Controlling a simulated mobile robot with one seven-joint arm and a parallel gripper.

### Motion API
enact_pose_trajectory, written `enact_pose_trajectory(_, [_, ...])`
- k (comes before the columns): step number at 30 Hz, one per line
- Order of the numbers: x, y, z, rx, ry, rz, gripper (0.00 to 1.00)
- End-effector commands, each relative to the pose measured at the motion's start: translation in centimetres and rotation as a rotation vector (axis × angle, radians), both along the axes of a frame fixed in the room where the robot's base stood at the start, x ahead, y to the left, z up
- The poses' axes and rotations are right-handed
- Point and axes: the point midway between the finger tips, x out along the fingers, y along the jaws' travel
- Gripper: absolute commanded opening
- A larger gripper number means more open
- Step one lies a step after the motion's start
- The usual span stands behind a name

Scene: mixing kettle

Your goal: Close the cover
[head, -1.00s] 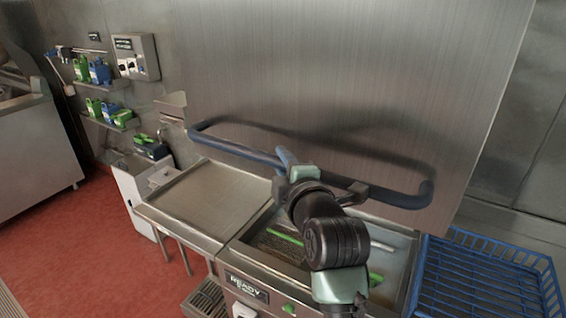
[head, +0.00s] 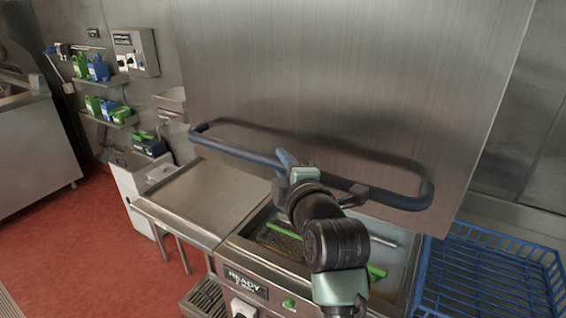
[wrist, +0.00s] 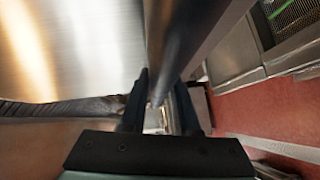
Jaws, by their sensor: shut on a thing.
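The cover is a large brushed-metal panel (head: 350,80) that stands raised, filling the upper middle of the head view. A long blue bar handle (head: 235,152) runs across its lower part. My gripper (head: 285,160) is shut on this handle left of its middle. In the wrist view the handle (wrist: 178,45) runs down between the two dark fingers of my gripper (wrist: 160,105), with the metal panel on the left. Below the cover, the open basin (head: 285,245) shows green strips inside. My arm hides part of the basin and handle.
A flat metal counter (head: 205,200) adjoins the basin on the left. A blue wire rack (head: 490,275) stands at the right. A front panel reads READY (head: 243,281). Wall shelves with green and blue bottles (head: 98,68) are at the far left. Red floor (head: 80,245) is clear at left.

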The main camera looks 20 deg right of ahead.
Motion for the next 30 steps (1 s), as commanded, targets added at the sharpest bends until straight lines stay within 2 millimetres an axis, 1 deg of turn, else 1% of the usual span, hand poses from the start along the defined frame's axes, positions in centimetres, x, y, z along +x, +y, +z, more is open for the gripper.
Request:
enact_pose_trajectory(1, [0.0, 0.0, -2.6, 0.006, 0.014, 0.001, 0.00])
enact_pose_trajectory(5, [0.0, 0.0, -5.4, 0.005, 0.015, 0.001, 0.00])
enact_pose_trajectory(17, [0.0, 0.0, -14.9, 0.002, 0.011, -0.001, 0.00])
enact_pose_trajectory(26, [0.0, 0.0, -22.5, 0.002, 0.011, -0.001, 0.00])
enact_pose_trajectory(30, [0.0, -0.1, -26.1, 0.002, 0.011, -0.001, 0.00])
